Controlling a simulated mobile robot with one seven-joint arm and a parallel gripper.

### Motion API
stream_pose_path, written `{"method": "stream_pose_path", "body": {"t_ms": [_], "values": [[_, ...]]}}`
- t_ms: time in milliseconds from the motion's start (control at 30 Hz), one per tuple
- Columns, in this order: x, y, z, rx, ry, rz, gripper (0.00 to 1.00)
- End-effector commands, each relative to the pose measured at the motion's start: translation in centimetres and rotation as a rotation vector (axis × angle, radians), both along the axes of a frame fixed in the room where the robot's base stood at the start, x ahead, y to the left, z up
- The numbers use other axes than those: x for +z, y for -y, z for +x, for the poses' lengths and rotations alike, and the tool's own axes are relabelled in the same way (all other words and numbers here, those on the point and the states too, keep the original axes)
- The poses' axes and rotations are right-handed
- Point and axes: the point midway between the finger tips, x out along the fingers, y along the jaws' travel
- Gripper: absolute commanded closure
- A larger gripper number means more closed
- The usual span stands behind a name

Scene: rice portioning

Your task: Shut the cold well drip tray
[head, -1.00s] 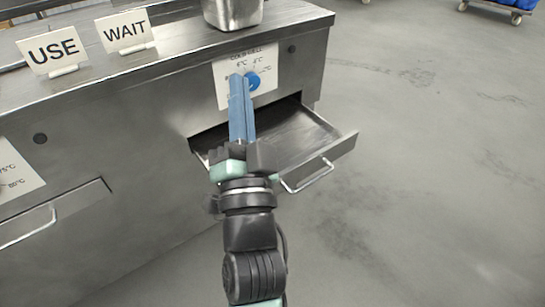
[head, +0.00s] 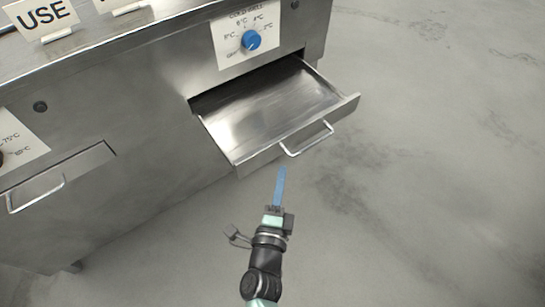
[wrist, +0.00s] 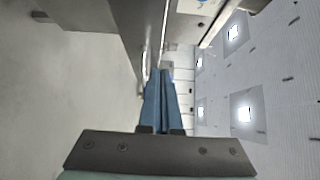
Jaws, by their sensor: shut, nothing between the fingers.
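The cold well drip tray (head: 268,112) is a shallow steel drawer pulled out of the counter front, below the blue cold well knob (head: 251,40). Its bar handle (head: 307,139) sticks out from its front face. My gripper (head: 282,170), with blue fingers, is shut and empty. In the head view its tips appear just below and left of the handle; I cannot tell whether they touch anything. In the wrist view the shut blue fingers (wrist: 164,75) point toward a grey metal face and a thin bright bar, whose contact with them is unclear.
The steel counter (head: 120,100) runs along the left and back. A second drawer (head: 60,172) with a handle is shut at the left. A USE sign (head: 42,17) stands on top. The floor (head: 430,200) to the right is clear.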

Motion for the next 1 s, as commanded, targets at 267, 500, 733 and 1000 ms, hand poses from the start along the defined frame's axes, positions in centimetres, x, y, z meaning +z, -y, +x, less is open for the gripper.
{"method": "stream_pose_path", "body": {"t_ms": [267,500,733,1000], "values": [[0.2,-1.1,4.3,0.002,0.001,-0.001,1.00],[0.1,-2.0,5.5,0.001,-0.001,-0.004,1.00],[0.1,-2.0,5.5,0.001,-0.001,-0.004,1.00],[0.1,-2.0,5.5,0.001,-0.001,-0.004,1.00]]}}
